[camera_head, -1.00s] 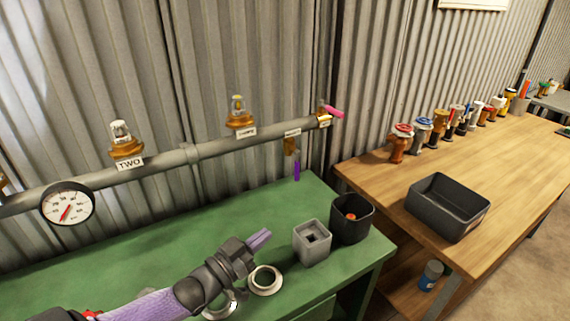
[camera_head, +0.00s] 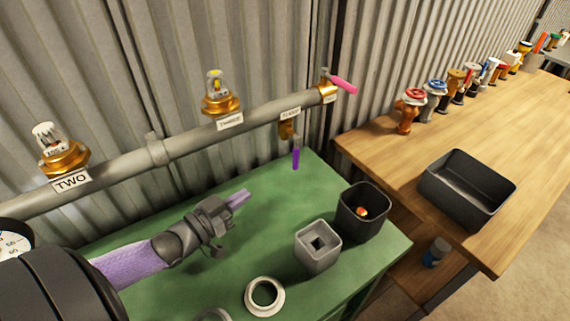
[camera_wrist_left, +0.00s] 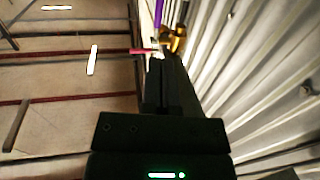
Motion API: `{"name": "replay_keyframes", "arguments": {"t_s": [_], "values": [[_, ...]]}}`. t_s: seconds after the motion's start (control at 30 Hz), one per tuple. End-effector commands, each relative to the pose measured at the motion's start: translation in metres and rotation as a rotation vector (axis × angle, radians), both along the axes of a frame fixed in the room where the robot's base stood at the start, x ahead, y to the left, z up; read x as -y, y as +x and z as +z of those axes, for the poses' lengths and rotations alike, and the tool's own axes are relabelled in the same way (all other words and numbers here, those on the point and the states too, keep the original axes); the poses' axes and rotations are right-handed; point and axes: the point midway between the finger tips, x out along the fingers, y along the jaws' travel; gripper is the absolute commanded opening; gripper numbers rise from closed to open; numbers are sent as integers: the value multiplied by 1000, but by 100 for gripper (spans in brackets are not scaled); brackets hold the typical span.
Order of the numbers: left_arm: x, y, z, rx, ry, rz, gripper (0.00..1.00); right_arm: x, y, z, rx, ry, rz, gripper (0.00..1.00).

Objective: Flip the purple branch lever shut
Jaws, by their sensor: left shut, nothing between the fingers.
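The purple lever (camera_head: 296,158) hangs straight down from a brass branch valve (camera_head: 286,130) under the grey pipe (camera_head: 185,142). In the left wrist view the purple lever (camera_wrist_left: 158,12) shows at the top, beyond the fingers. My left gripper (camera_head: 240,198) is shut and empty above the green bench, to the left of the lever and lower in the picture, apart from it. Its dark fingers (camera_wrist_left: 158,72) also show in the left wrist view, pointing towards the valve. My right gripper is not in view.
A pink lever (camera_head: 342,85) sticks out at the pipe's right end. Brass fittings (camera_head: 220,105) stand on the pipe. A grey square block (camera_head: 318,244), a black bin (camera_head: 362,212) and a metal ring (camera_head: 265,297) are on the green bench (camera_head: 225,270). A wooden bench (camera_head: 400,160) is at right.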

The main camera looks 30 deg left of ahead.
Motion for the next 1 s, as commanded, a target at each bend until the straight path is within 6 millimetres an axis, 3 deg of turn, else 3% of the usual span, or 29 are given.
{"name": "replay_keyframes", "arguments": {"t_s": [0.4, 0.6, 1.0], "values": [[17, 87, -3, 5, -1, -1, 0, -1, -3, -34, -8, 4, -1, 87], [24, 118, -3, 2, 1, 0, 0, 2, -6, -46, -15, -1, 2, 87], [26, 130, 0, 0, 0, 0, 0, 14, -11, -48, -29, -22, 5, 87]]}}
